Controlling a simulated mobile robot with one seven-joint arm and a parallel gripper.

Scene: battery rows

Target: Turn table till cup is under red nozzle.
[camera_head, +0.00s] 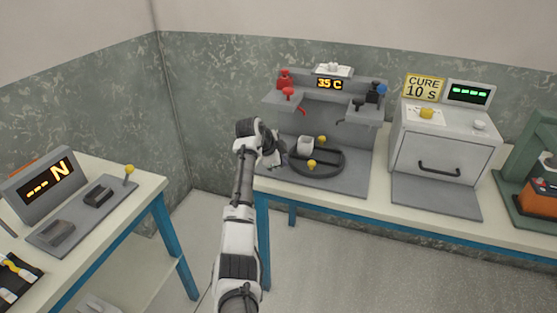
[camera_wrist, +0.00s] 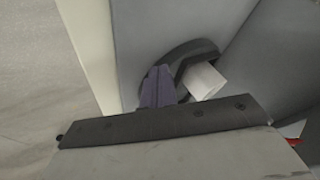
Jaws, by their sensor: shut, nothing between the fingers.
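The round dark turntable (camera_head: 337,169) sits on the grey base of the dispensing station, with yellow knobs (camera_head: 312,164) on it. A small white cup (camera_head: 306,143) stands at its back left; it also shows in the wrist view (camera_wrist: 205,80). The red nozzle (camera_head: 303,111) is on the station's left side, higher than the cup and roughly above it in the head view; I cannot tell if they line up. My gripper (camera_head: 281,160) is shut and empty at the turntable's left edge. Its fingers (camera_wrist: 158,85) show close beside the cup in the wrist view; contact is unclear.
A dark nozzle (camera_head: 341,121) is on the station's right side. A display reading 35 C (camera_head: 330,84) is at the top. A grey oven (camera_head: 445,150) stands to the right. A separate table (camera_head: 150,190) with a display is at left. Floor between the tables is clear.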

